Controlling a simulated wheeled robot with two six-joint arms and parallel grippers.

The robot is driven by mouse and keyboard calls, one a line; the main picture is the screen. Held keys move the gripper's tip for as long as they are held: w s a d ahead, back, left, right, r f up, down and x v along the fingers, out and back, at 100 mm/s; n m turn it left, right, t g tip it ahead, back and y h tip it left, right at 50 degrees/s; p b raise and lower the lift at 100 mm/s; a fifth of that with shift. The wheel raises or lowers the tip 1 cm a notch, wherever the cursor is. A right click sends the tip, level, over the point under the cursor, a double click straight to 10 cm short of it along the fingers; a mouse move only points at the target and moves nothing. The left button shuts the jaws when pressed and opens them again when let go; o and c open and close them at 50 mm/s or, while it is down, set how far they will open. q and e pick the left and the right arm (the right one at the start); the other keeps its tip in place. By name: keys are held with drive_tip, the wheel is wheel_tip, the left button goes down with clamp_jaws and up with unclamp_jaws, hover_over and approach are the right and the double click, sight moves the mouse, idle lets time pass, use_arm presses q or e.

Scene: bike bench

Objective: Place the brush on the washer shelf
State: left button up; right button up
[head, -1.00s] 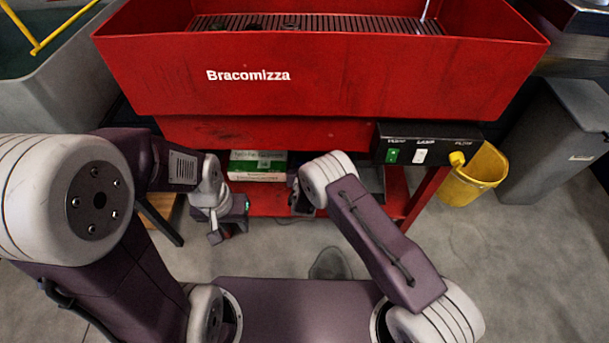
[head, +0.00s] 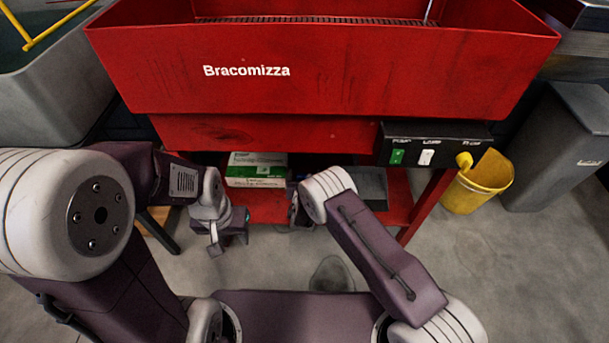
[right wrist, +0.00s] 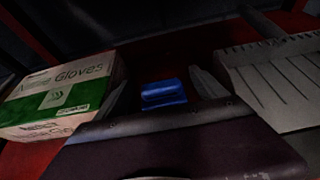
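The red washer (head: 300,75) has a red lower shelf (head: 258,207) beneath its basin. In the right wrist view a small blue object (right wrist: 163,93), which may be part of the brush, sits over the dark red shelf surface. It lies between the two separated fingers of my right gripper (right wrist: 160,92), with gaps on both sides. In the head view my right gripper (head: 295,208) is under the washer, mostly hidden by its own arm. My left gripper (head: 215,243) points down left of the shelf front; its fingers are too small to read.
A white and green gloves box (head: 256,170) stands on the shelf, left of my right gripper (right wrist: 60,97). A grey tray (right wrist: 278,80) lies to the right. A black switch box (head: 432,146) hangs above; a yellow bucket (head: 478,183) and grey bin (head: 560,150) stand right.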

drive_tip(key=p+v, duration=0.2)
drive_tip(key=r+p+v, duration=0.1)
drive_tip(key=p+v, duration=0.1)
drive_tip(key=shift+s+r, duration=0.15)
drive_tip(key=p+v, duration=0.3)
drive_tip(key=v, duration=0.3)
drive_tip(key=shift+s, duration=0.8)
drive_tip(key=shift+d, duration=0.1)
